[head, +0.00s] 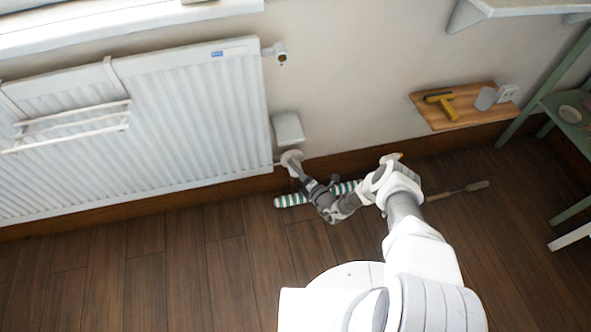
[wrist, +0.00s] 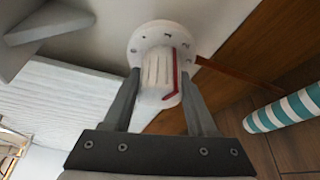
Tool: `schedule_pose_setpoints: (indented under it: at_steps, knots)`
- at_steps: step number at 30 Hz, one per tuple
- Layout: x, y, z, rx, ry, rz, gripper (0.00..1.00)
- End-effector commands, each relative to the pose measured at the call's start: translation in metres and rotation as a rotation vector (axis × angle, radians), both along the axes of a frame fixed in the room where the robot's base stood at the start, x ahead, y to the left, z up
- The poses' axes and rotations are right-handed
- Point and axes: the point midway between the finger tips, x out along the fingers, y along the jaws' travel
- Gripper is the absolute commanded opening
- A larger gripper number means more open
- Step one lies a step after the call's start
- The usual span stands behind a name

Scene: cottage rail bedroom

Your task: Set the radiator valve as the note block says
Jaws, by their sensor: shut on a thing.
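The radiator valve (head: 291,157) is a white round fitting at the lower right corner of the white radiator (head: 190,120). In the wrist view it has a ribbed white knob (wrist: 157,72) with a red pointer line along its right side. Small dark marks ring its disc (wrist: 140,37), too small to read. My gripper (wrist: 157,85) is shut on the knob, one finger on each side; it also shows in the head view (head: 298,172). A pale grey block (head: 288,128) sits just above the valve. I see no readable writing and cannot tell if it is the note block.
A striped draught roll (head: 292,200) lies by the skirting, partly behind my arm. A long-handled brush (head: 476,187) lies on the floor. A green shelf unit (head: 550,105) stands right. The left floor is clear.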

Motion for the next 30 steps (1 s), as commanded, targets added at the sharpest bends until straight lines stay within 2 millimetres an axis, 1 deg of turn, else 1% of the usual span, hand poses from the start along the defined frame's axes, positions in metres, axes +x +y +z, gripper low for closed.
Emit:
schedule_pose_setpoints:
  at_steps: [6,12,29,30]
  knots:
    - [-0.0013,0.0022,-0.0003,0.115,0.032,0.007,0.02]
    - [-0.0008,0.0014,0.0001,0.181,0.051,0.004,0.02]
    - [-0.0003,0.0001,0.0004,0.213,0.061,-0.001,0.02]
    - [-0.0003,0.0001,0.0004,0.213,0.061,-0.001,0.59]
